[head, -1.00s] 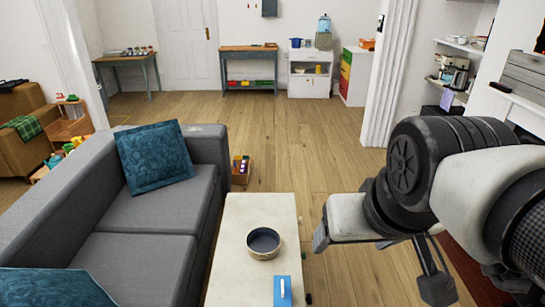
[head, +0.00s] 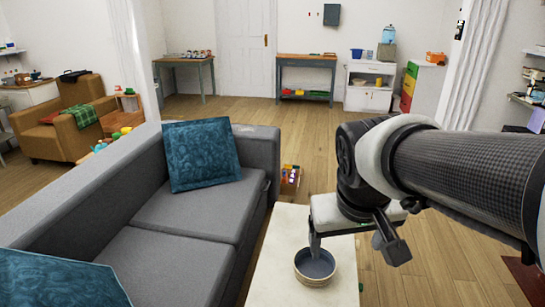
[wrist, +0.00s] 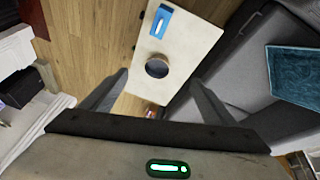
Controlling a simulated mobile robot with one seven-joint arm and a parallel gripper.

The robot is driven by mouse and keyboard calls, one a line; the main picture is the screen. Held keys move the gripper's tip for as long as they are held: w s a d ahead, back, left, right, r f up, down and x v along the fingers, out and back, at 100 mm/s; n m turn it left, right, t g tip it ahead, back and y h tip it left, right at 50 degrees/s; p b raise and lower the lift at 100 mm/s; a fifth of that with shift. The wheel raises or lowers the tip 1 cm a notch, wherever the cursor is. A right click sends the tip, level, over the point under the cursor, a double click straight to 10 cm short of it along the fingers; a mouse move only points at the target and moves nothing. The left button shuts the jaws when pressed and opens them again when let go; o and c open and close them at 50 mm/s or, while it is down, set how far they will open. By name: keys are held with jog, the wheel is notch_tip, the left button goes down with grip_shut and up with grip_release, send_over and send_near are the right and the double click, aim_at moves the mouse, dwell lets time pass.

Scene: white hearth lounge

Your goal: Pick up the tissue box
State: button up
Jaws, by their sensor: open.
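The tissue box (wrist: 160,20) looks like a blue box with a white strip on top. It sits near one end of the pale coffee table (wrist: 190,38) in the wrist view. It is out of the head view. My gripper (head: 355,250) is open and empty above the table's right side in the head view. Its two fingers (wrist: 158,82) spread apart in the wrist view, with the tissue box well beyond their tips and not touched.
A round dark bowl (head: 315,266) stands on the coffee table, and in the wrist view (wrist: 157,67) it lies between the fingers and the tissue box. A grey sofa (head: 180,255) runs along the table's left. Open wooden floor (head: 440,260) lies to the right.

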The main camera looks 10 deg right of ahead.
jog(key=w+d+f+m+g, duration=0.1)
jog(key=w+d+f, duration=0.25)
jog(key=f, duration=0.35)
jog(key=w+d+f+g, duration=0.1)
jog(key=w+d+f, duration=0.25)
jog(key=f, duration=0.35)
jog(key=w+d+f+m+g, duration=0.15)
jog(key=w+f, duration=0.25)
jog(key=f, duration=0.4)
jog(key=shift+g+y, duration=0.35)
jog(key=shift+y, duration=0.45)
jog(key=f+b, duration=0.2)
jog(key=f, duration=1.1)
jog(key=f+b, duration=0.3)
jog(key=f, duration=1.1)
jog(key=shift+w+a+f, duration=0.1)
jog(key=shift+a+f, duration=0.1)
jog(key=shift+f, duration=0.1)
jog(key=shift+m, duration=0.25)
jog(key=shift+d+f+b, duration=0.2)
jog(key=shift+f+b, duration=0.8)
jog(key=shift+f, duration=1.85)
jog(key=c, duration=1.2)
jog(key=shift+r, duration=0.1)
